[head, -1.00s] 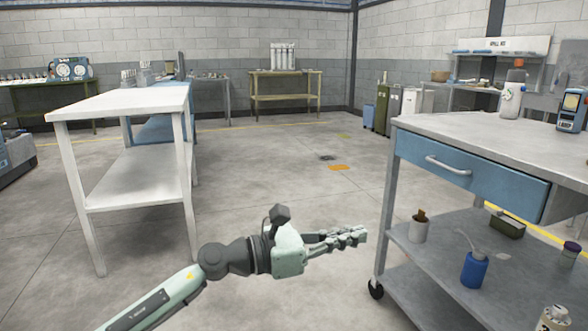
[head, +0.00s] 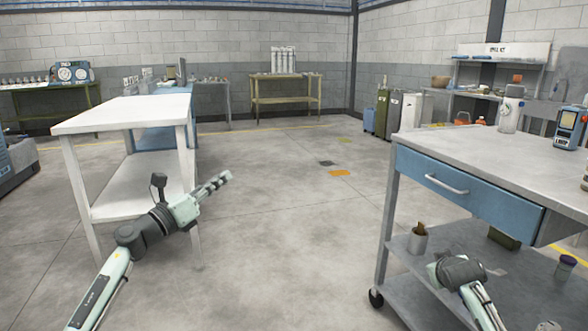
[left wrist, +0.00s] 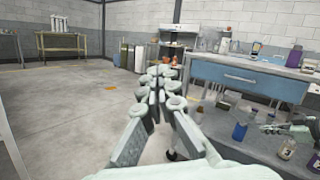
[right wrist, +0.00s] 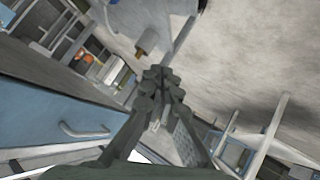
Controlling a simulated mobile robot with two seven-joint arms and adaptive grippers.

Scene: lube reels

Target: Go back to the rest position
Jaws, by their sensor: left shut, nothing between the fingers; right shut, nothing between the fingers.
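My left gripper (head: 215,186) is shut and empty. In the head view it hangs over the open floor, in front of the right leg of the white table, and points up and to the right. Its shut fingers (left wrist: 160,85) also show in the left wrist view, with nothing between them. My right arm comes in at the lower right of the head view, in front of the cart's lower shelf; its fingers cannot be made out there. In the right wrist view the right gripper (right wrist: 160,88) is shut and empty.
A grey cart (head: 480,138) with a blue drawer (head: 468,188) stands at the right, with a white bottle (head: 509,112) and a blue handheld device (head: 570,128) on top. A white table (head: 130,113) stands at the left. The floor between is clear.

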